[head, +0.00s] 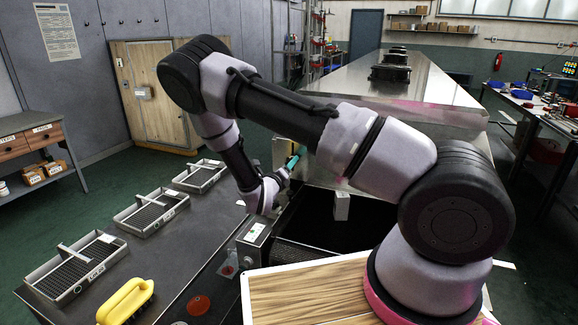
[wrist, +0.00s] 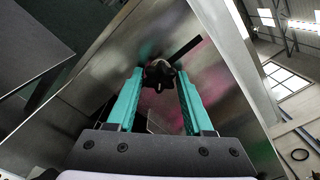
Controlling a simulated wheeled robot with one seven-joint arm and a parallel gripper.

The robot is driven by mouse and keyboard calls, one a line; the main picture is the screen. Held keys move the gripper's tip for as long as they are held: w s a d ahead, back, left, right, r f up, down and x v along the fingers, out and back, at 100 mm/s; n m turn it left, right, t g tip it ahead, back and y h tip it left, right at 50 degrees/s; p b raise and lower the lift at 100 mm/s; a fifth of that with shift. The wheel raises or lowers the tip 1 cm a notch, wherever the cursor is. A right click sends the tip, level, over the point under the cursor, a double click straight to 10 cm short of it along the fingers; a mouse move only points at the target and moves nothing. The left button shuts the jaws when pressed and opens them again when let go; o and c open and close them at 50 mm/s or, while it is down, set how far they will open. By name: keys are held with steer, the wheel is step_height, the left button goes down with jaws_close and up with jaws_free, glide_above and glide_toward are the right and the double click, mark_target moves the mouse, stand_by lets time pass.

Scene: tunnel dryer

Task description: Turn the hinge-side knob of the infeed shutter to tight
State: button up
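In the wrist view a small black lobed knob (wrist: 158,75) sits on a shiny steel panel (wrist: 100,75), which I take to be the infeed shutter. My gripper (wrist: 158,78) has its two teal fingers apart, one on each side of the knob, with the knob at the fingertips. A narrow gap seems to show on each side; contact cannot be made out. In the head view my gripper (head: 293,162) is at the near end of the steel dryer, partly behind my arm, and the knob is hidden. No tight mark is readable.
The long steel dryer (head: 420,85) runs back from the dark infeed opening (head: 310,220). On the left bench stand several mesh trays (head: 152,212) and a yellow-handled tool (head: 125,300). A wooden board (head: 310,292) lies in front. A workbench (head: 540,110) stands right.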

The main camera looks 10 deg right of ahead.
jaws_close()
steer(key=m, duration=2.6)
steer(key=shift+a+m, duration=0.15)
steer(key=shift+m, duration=0.15)
stand_by(0.4)
steer(key=o, duration=0.8)
jaws_free()
